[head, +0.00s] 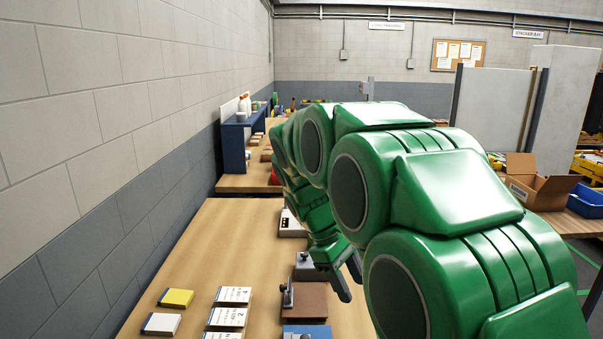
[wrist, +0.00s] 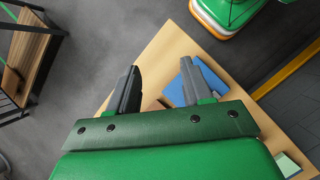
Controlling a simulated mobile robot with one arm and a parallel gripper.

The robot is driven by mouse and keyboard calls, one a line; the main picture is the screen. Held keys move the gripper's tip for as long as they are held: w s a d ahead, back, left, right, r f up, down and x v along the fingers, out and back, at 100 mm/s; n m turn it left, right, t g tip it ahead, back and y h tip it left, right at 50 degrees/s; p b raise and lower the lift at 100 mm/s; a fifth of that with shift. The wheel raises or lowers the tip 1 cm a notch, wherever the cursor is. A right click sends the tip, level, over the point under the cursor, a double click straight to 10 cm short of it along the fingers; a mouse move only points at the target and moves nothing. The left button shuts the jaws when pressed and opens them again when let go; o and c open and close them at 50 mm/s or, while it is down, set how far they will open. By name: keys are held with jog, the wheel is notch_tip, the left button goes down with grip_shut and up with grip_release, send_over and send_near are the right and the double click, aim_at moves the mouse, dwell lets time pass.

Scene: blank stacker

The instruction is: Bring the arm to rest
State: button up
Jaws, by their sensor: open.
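My green arm reaches forward from the lower right of the head view, over the wooden bench (head: 180,290). My gripper (head: 352,279) hangs at its far end, above the right part of the bench. In the wrist view my gripper (wrist: 160,88) has its two dark fingers spread apart with nothing between them. A blue plate (wrist: 190,82) lies on the bench below, near one finger. The arm hides much of the bench's right side in the head view.
Grey fixtures and a brown plate (head: 309,300) are close to the gripper. A cardboard box (head: 537,187) and blue bin (head: 586,201) stand right. A wall runs along the left.

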jog(key=s+d+f+m+y, duration=0.2)
jog(key=s+m, duration=0.3)
jog(key=s, duration=1)
jog(key=s+d+f+m+y, duration=0.2)
jog(key=s+m, duration=0.3)
jog(key=s, duration=1)
jog(key=shift+s+d+y, duration=0.2)
jog(key=shift+d+y, duration=0.2)
jog(key=shift+d, duration=0.2)
